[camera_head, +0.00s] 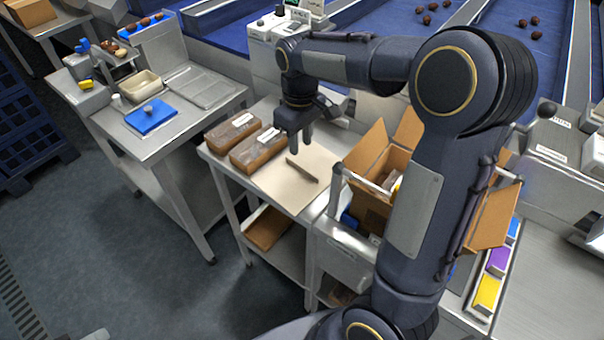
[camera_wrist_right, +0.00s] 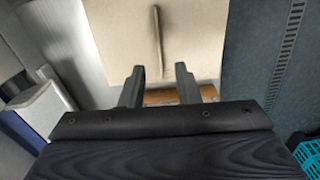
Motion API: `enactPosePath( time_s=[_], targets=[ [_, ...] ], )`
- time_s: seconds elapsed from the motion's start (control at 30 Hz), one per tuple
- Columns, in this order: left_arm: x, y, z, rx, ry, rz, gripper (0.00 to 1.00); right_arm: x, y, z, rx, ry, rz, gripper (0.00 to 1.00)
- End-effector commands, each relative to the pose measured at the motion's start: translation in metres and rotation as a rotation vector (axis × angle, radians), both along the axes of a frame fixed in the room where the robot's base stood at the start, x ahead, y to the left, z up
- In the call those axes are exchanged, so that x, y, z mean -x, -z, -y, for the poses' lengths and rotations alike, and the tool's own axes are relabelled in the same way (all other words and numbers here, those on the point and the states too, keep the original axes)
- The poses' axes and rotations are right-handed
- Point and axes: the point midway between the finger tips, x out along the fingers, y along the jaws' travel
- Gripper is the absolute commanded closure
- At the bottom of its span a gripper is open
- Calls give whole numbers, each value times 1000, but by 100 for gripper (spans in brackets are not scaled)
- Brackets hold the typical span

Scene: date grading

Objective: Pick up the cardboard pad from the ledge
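The cardboard pad (camera_head: 270,185) is a flat beige sheet lying on the small steel ledge (camera_head: 232,187), left of the open carton. A narrow brown strip (camera_head: 302,171) stands out on its middle. In the right wrist view the pad (camera_wrist_right: 200,40) fills the top centre, with the strip (camera_wrist_right: 158,38) running away from me. My right gripper (camera_head: 294,148) is above the pad, pointing down. Its two fingers (camera_wrist_right: 158,72) are apart with nothing between them, roughly in line with the strip. My left gripper is not in view.
Two brown packs (camera_head: 258,149) lie at the ledge's back left, beside the pad. An open cardboard carton (camera_head: 372,160) stands close on the right. A steel table (camera_head: 185,130) with a blue lid (camera_head: 150,117) is left. Floor is clear in front.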

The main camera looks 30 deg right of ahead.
Motion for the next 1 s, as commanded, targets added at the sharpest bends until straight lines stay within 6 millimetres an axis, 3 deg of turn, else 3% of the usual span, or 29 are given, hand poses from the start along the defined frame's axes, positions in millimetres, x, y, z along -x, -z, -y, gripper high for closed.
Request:
enactPosePath(
  time_s=[0.53,0.87,1.0],
  targets=[
    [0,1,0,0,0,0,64,3,70,2,0,1,-4,71],
    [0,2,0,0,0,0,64,3,78,2,0,1,-1,71],
    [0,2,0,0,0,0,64,3,78,2,0,1,-1,88]
  ],
)
